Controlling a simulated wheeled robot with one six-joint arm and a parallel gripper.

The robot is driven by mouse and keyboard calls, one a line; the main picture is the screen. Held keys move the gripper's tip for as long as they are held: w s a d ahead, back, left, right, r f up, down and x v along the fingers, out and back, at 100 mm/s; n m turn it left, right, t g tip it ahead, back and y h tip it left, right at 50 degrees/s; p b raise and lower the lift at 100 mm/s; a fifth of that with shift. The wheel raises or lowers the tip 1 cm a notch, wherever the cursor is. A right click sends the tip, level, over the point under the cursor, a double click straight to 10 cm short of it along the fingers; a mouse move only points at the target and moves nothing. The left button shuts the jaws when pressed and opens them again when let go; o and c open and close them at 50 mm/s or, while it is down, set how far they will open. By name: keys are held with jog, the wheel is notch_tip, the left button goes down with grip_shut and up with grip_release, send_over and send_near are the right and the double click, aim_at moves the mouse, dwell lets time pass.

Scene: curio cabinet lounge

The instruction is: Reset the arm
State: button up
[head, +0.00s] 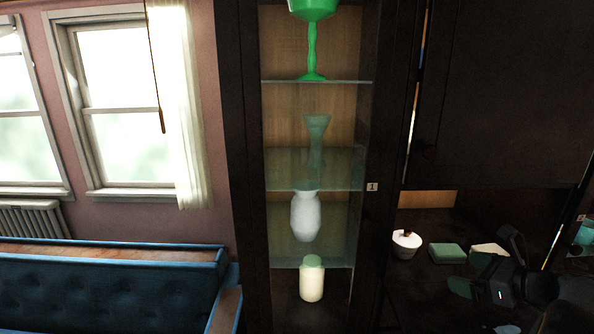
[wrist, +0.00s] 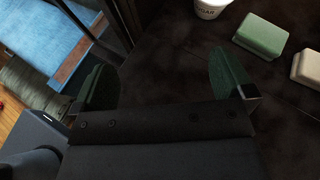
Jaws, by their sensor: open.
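My gripper (head: 471,276) is at the lower right of the head view, over the dark counter. In the wrist view my gripper (wrist: 163,80) has its two green-padded fingers wide apart, with nothing between them. A white cup (head: 407,244) with a brownish top, a green block (head: 447,253) and a cream block (head: 489,250) are on the counter near it. In the wrist view the cup (wrist: 210,8), the green block (wrist: 262,37) and the cream block (wrist: 307,67) lie beyond the right finger, apart from it.
A tall dark cabinet (head: 240,180) marked 1 has glass shelves holding a green goblet (head: 312,45), a teal vase (head: 316,140), a white vase (head: 305,215) and a cream jar (head: 311,280). A blue sofa (head: 100,290) stands left under windows. Dark counter (wrist: 170,60) between the fingers is bare.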

jog(key=s+a+f+n+g+b, duration=0.2)
jog(key=a+f+n+g, duration=0.3)
jog(key=a, duration=0.4)
jog(key=s+a+f+n+g+b, duration=0.15)
jog(key=a+f+n, duration=0.25)
jog(key=a+n, duration=0.4)
jog(key=s+a+f+n+g+h+b, duration=0.1)
jog(key=s+a+f+n+h+b, duration=0.3)
jog(key=n, duration=1.2)
jog(key=s+a+f+h, duration=0.2)
jog(key=s+a+f, duration=0.1)
jog(key=a, duration=0.1)
jog(key=shift+s+f+b, duration=0.15)
jog(key=shift+f+b, duration=0.1)
jog(key=shift+b, duration=0.15)
